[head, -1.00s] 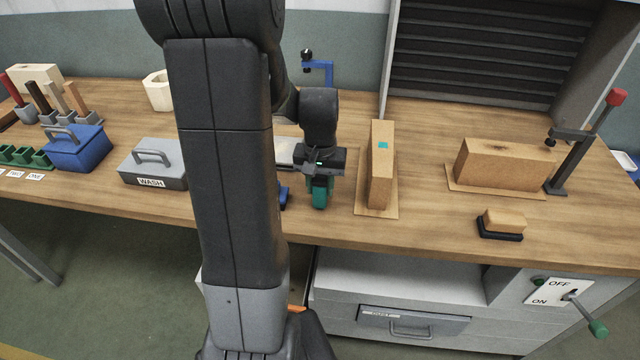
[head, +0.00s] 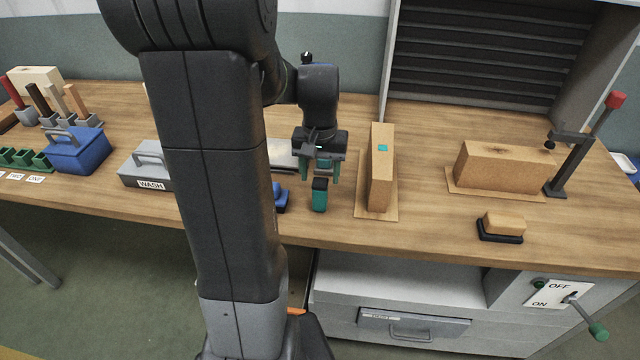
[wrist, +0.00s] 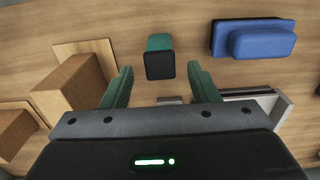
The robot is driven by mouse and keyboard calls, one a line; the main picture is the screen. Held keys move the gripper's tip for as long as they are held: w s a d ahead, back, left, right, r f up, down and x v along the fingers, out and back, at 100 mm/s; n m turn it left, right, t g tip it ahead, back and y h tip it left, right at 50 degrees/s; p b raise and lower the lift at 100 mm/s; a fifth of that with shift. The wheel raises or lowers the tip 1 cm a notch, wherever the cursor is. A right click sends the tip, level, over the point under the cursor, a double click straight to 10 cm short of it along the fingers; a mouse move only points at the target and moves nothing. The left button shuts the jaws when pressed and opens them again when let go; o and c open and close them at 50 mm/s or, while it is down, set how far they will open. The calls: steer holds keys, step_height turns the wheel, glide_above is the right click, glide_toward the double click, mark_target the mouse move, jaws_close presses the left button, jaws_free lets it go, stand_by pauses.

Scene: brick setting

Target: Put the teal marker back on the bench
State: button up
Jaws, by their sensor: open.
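The teal marker (head: 319,196) with a dark top stands upright on the wooden bench (head: 420,226), near its front edge. In the wrist view the marker (wrist: 159,57) shows beyond the fingertips, apart from both. My gripper (head: 320,179) is open, with its two green fingers just above and behind the marker. In the wrist view the open fingers (wrist: 161,78) have nothing between them. My arm hides part of the bench to the left.
A brick (head: 381,167) with a teal patch stands on a board right of the marker. A blue object (head: 281,197) sits close on its left, partly hidden by my arm. Further right are a brush (head: 501,226) and another brick (head: 503,165). Bench between them is clear.

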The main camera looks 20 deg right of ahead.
mark_target(320, 181)
step_height(320, 181, up, 7)
stand_by(0.3)
steer(key=shift+f, duration=0.1)
step_height(320, 181, down, 12)
steer(key=shift+f, duration=0.25)
step_height(320, 181, up, 2)
steer(key=shift+w+r, duration=0.1)
steer(key=shift+r, duration=0.8)
steer(key=shift+f, duration=0.1)
